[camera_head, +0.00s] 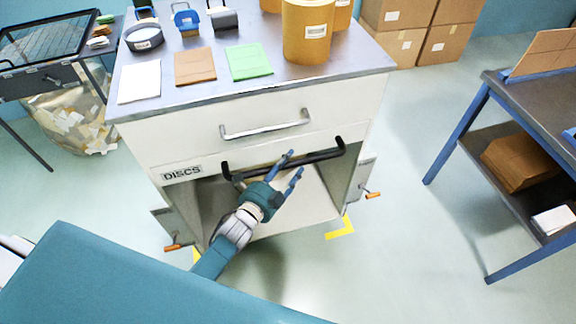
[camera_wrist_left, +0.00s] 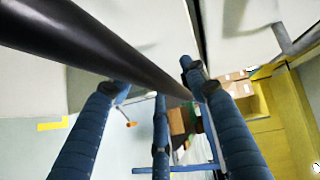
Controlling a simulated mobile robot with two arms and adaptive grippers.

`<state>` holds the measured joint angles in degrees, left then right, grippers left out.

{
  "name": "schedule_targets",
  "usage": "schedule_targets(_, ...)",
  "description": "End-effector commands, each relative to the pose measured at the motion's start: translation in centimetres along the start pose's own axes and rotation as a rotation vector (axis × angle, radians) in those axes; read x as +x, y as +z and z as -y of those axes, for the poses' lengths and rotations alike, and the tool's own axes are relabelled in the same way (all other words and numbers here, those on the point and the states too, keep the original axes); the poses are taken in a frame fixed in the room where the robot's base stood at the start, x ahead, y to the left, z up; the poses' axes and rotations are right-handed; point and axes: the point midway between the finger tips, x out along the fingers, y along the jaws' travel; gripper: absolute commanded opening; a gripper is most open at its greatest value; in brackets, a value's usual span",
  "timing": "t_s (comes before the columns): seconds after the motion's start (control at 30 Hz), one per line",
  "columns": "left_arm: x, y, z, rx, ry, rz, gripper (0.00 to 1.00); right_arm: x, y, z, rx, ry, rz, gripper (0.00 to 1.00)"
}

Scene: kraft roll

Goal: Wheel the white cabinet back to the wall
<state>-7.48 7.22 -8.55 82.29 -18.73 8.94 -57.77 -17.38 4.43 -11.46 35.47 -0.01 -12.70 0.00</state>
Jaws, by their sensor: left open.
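The white cabinet (camera_head: 222,131) stands in front of me, with a drawer on top and an open space below beside a "DISCS" label. A black push bar (camera_head: 322,156) runs across its front, under the silver drawer handle (camera_head: 265,124). My left gripper (camera_head: 291,168) is open at the middle of the bar, its blue fingers pointing up and right. In the left wrist view the bar (camera_wrist_left: 95,45) crosses close in front of the spread fingers; I cannot tell whether they touch it. Orange levers (camera_head: 373,195) stick out low on both sides. My right gripper is not in view.
The cabinet top carries a big kraft roll (camera_head: 307,32), flat sheets and small tools. Yellow floor marks (camera_head: 342,229) show by the cabinet's base. A blue-legged table (camera_head: 459,130) stands right, boxes (camera_head: 446,42) behind, and a clear bag of scraps (camera_head: 70,118) left. Floor between cabinet and table is clear.

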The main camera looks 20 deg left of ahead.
Motion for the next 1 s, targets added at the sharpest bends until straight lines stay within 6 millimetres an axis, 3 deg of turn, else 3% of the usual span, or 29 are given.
schedule_targets(0.07, 0.0, 0.0, 0.0, 0.0, 0.0, 0.0, 0.45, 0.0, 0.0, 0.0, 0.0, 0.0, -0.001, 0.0)
schedule_targets(0.3, 0.0, 0.0, 0.0, -0.001, 0.0, 0.0, 0.0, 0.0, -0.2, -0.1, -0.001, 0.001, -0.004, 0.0)
schedule_targets(0.67, 0.1, 0.2, 0.0, -0.002, 0.0, 0.0, 0.0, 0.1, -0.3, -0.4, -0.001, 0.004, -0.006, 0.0)
schedule_targets(1.0, 1.3, 3.2, 0.9, 0.002, -0.007, 0.005, 0.0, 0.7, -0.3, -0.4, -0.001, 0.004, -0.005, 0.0)
